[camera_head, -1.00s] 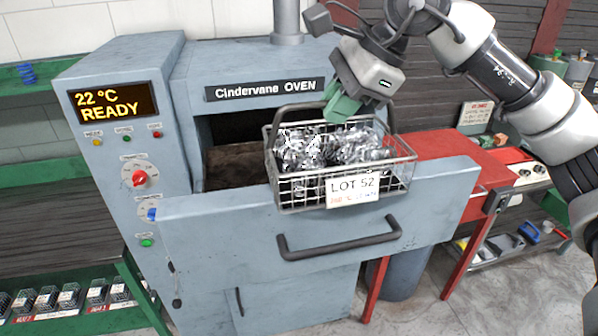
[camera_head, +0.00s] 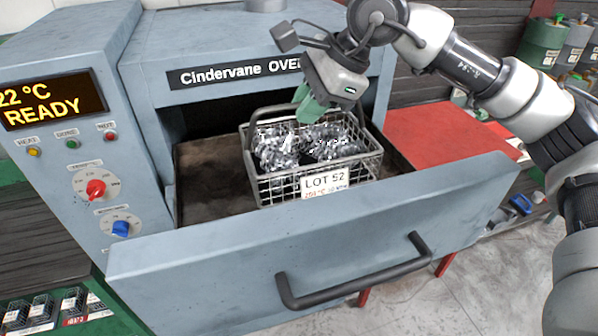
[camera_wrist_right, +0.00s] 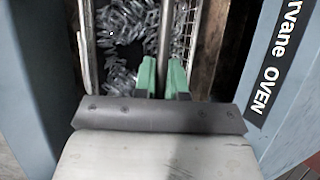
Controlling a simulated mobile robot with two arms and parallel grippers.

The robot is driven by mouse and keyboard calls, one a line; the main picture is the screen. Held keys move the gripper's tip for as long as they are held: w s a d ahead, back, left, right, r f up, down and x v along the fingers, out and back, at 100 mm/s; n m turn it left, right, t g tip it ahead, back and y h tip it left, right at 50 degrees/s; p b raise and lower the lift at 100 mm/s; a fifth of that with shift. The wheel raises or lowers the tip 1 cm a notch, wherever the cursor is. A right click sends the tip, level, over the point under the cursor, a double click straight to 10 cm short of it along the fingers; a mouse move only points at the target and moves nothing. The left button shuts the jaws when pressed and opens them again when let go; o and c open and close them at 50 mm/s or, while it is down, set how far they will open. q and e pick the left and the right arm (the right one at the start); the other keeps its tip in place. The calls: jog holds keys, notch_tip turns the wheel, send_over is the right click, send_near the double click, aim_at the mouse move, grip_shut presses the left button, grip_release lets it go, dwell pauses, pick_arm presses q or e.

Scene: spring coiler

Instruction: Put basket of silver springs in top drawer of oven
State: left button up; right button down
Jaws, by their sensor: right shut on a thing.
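The wire basket (camera_head: 262,188) holds silver springs (camera_head: 335,148) and carries a LOT 52 tag. It is within the open top drawer (camera_head: 200,270) of the grey oven (camera_head: 215,52), behind the front panel. I cannot tell whether its base touches the drawer floor. My right gripper (camera_head: 308,108) is above the basket, its green fingers shut on the basket handle. In the right wrist view, the handle bar (camera_wrist_right: 166,35) runs between the fingers (camera_wrist_right: 163,80), with springs (camera_wrist_right: 120,45) below. My left gripper is not in view.
A red table (camera_head: 440,135) stands right of the drawer. The oven's control panel (camera_head: 60,190) is at the left, its display reading 22 °C READY. Bare drawer floor (camera_head: 210,175) shows left of the basket. A drawer handle (camera_head: 360,280) sticks out in front.

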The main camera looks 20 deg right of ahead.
aim_at(317, 142)
notch_tip(317, 142, down, 4)
jog(key=shift+s+r+p, duration=0.1)
jog(key=shift+s+p, duration=0.05)
jog(key=shift+p, duration=0.6)
jog(key=shift+f+p, duration=0.75)
jog(key=shift+f, duration=1.7)
jog(key=shift+f, duration=0.2)
jog(key=c, duration=1.2)
grip_release()
